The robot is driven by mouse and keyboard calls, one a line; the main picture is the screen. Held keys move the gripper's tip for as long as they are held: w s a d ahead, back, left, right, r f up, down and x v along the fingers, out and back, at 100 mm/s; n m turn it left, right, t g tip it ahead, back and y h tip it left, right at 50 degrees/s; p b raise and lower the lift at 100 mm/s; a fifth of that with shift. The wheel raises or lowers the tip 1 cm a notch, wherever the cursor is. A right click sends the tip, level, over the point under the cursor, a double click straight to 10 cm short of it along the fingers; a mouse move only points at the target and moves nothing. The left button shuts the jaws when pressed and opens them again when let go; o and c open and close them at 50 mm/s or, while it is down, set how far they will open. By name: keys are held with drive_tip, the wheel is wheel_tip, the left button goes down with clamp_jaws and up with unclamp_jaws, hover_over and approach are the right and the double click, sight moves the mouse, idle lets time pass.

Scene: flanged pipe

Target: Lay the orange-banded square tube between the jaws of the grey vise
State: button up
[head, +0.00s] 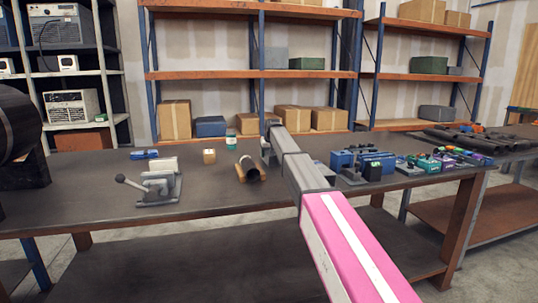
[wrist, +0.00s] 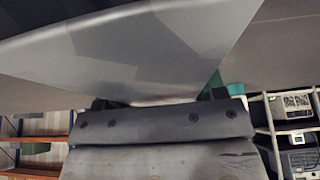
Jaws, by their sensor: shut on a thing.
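The grey vise (head: 160,188) stands on the left part of the long dark workbench, its handle pointing left. I cannot make out the gap between its jaws. My gripper (head: 268,140) is over the bench, well to the right of the vise, at the far end of my arm. In the wrist view my gripper (wrist: 160,100) is shut on a smooth grey piece (wrist: 140,50) that fills the upper picture. I cannot tell its full shape, and no orange band shows on it. The orange-banded square tube is not clearly seen elsewhere.
Between vise and gripper, a dark round pipe (head: 247,168) lies in a wooden cradle, with a small brown box (head: 209,156) and a green-labelled container (head: 231,142) nearby. A blue item (head: 145,154) lies behind the vise. Blue tools (head: 365,162) crowd the right. The bench's front strip is clear.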

drive_tip(key=o, duration=1.4)
drive_tip(key=shift+c, duration=0.2)
